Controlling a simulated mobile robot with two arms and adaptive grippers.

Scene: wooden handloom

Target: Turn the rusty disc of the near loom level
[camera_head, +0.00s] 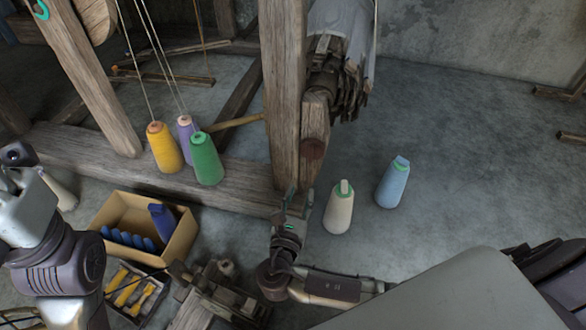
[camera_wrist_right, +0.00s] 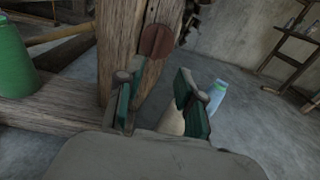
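The rusty disc (camera_head: 313,148) is a small round brown plate on the side of the near loom's wooden post (camera_head: 284,90). In the right wrist view the disc (camera_wrist_right: 157,41) shows beyond my fingertips, a little above them. My right gripper (camera_head: 293,202) is just below the disc in the head view, apart from it. Its two green-padded fingers (camera_wrist_right: 158,98) are open with nothing between them. My left arm stands at the left edge of the head view; its gripper (camera_head: 14,158) is partly cut off, and its opening is unclear.
A cream cone (camera_head: 338,210) and a blue cone (camera_head: 392,184) stand on the floor right of the post. Yellow (camera_head: 164,148), purple and green (camera_head: 206,160) cones stand on the beam (camera_head: 90,160). A cardboard box (camera_head: 180,243) is lower left.

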